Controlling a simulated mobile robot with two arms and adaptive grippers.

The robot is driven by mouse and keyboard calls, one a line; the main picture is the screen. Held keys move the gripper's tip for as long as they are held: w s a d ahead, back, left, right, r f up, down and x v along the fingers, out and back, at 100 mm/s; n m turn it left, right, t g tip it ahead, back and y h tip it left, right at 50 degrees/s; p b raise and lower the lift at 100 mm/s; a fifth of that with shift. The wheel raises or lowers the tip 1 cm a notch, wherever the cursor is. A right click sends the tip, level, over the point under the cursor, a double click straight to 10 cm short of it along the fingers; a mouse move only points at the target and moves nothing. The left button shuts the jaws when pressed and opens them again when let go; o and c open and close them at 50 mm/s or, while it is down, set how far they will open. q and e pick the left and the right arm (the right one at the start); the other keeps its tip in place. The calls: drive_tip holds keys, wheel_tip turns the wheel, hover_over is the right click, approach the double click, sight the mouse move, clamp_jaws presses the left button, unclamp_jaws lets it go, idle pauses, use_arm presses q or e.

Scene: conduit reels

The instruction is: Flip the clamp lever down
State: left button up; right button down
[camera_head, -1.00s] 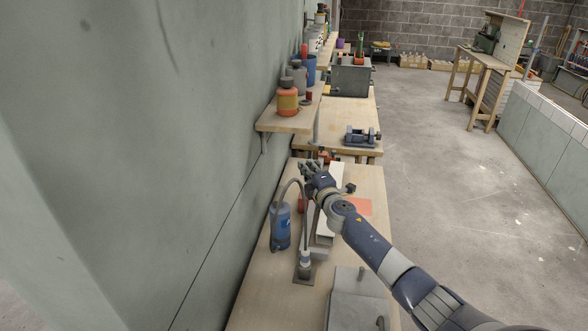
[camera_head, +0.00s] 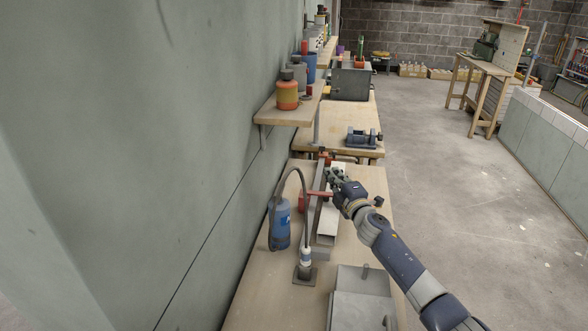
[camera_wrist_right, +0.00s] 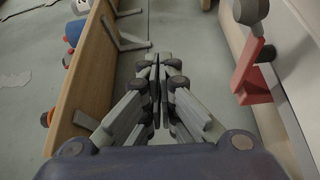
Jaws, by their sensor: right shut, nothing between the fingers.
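A red clamp part (camera_head: 316,194), which looks like the lever, shows beside a long grey bar on the workbench (camera_head: 262,290). Its exact tilt is hard to read at this size. In the right wrist view a red angled piece (camera_wrist_right: 255,85) with a grey end stands at the right, apart from the fingers; I cannot tell whether it is the same part. My right gripper (camera_head: 332,174) is above the bench, just beyond and right of the red part. Its fingers (camera_wrist_right: 158,62) are together and empty. My left gripper is not in view.
A blue bottle (camera_head: 280,226) and an upright tool with a curved hose (camera_head: 305,258) stand nearer on the bench. A grey box (camera_head: 360,300) is at the near right. A wall shelf (camera_head: 275,113) with bottles is at the left. Open floor lies to the right.

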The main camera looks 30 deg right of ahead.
drive_tip(key=shift+s+d+f+b, duration=0.4)
drive_tip(key=shift+d+f, duration=0.15)
drive_tip(key=shift+f, duration=0.1)
drive_tip(key=shift+s, duration=0.1)
drive_tip(key=s+a, duration=0.1)
drive_tip(key=s, duration=1)
drive_tip(key=shift+s+a+f, duration=0.3)
drive_tip(key=shift+s+a, duration=0.05)
idle(0.5)
